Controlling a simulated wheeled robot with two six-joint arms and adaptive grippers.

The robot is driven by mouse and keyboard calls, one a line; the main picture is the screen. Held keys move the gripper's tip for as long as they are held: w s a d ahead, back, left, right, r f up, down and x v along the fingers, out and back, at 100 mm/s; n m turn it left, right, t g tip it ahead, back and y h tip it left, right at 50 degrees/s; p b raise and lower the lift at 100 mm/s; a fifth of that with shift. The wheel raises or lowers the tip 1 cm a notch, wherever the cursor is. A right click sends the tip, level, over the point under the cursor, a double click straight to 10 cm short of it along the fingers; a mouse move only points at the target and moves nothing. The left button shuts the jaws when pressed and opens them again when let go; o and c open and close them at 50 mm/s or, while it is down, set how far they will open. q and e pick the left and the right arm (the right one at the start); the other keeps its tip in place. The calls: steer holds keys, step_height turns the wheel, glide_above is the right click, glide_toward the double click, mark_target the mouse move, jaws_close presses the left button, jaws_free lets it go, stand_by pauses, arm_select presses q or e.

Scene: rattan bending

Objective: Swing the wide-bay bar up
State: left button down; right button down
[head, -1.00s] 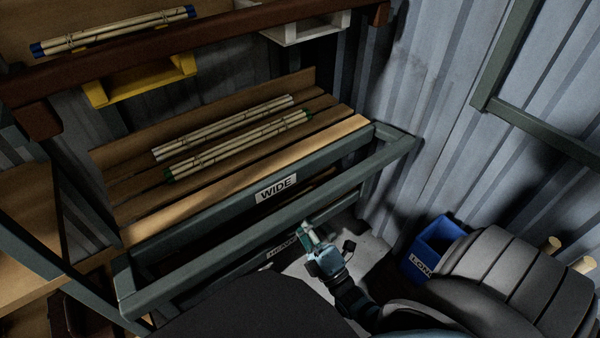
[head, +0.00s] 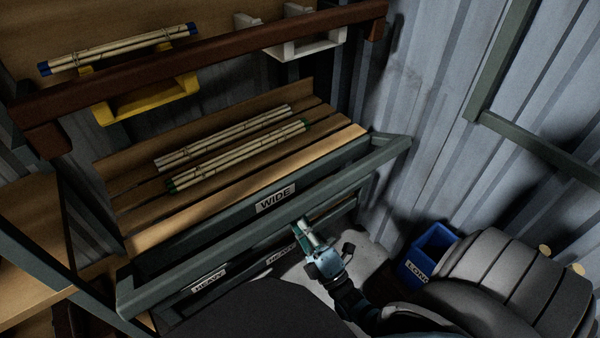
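The grey-green wide-bay bar (head: 215,243) runs along the front of the shelf, a little below and in front of the edge with the WIDE label (head: 275,199). Its left corner is at the lower left and its right end arm is near the corrugated wall. My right gripper (head: 300,226) is at the underside of the bar, right of its middle. It looks to be touching the bar, but the contact is small and dark. I cannot tell whether its fingers are closed. My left gripper is not in view.
Two tied rattan bundles (head: 238,155) lie on the wide bay's wooden slats. A brown beam (head: 210,61) with a yellow bracket (head: 150,103) crosses above. HEAVY labels (head: 209,281) show below the bar. A blue bin (head: 432,248) stands at the right by the wall.

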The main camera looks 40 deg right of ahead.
mark_target(302, 214)
steer(key=shift+w+r+p, duration=0.1)
steer(key=shift+r+p, duration=0.55)
steer(key=shift+r, duration=0.3)
steer(key=shift+w+r+p, duration=0.35)
steer(key=shift+r+p, duration=0.35)
steer(key=shift+r, duration=0.1)
steer(key=shift+w+r+p, duration=0.3)
steer(key=shift+r+p, duration=0.35)
steer(key=shift+r, duration=0.15)
steer(key=shift+w+r+p, duration=0.9)
steer(key=shift+w+r, duration=0.2)
steer(key=shift+r, duration=0.25)
steer(key=shift+w, duration=0.1)
